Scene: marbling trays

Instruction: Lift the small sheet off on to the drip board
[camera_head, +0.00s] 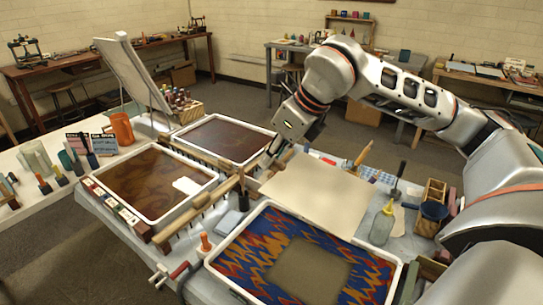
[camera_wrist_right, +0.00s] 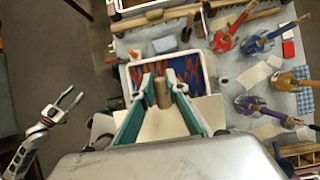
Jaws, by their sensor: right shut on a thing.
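My right gripper (camera_head: 270,158) is over the middle of the table, beside the far edge of a large cream board or sheet (camera_head: 315,192); which one I cannot tell. In the right wrist view its jaws (camera_wrist_right: 163,80) are closed on a tan, wood-coloured piece (camera_wrist_right: 162,95). A grey-brown square (camera_head: 310,270), perhaps the small sheet, lies in the blue, red and yellow marbled tray (camera_head: 262,205) at the front.
A second dark tray (camera_head: 215,118) stands behind. Long wooden rakes (camera_head: 190,222) lie between the trays. A clear bottle (camera_head: 382,225) and wooden boxes (camera_head: 433,192) crowd the right side. A tilted board (camera_head: 133,72) stands at the back left.

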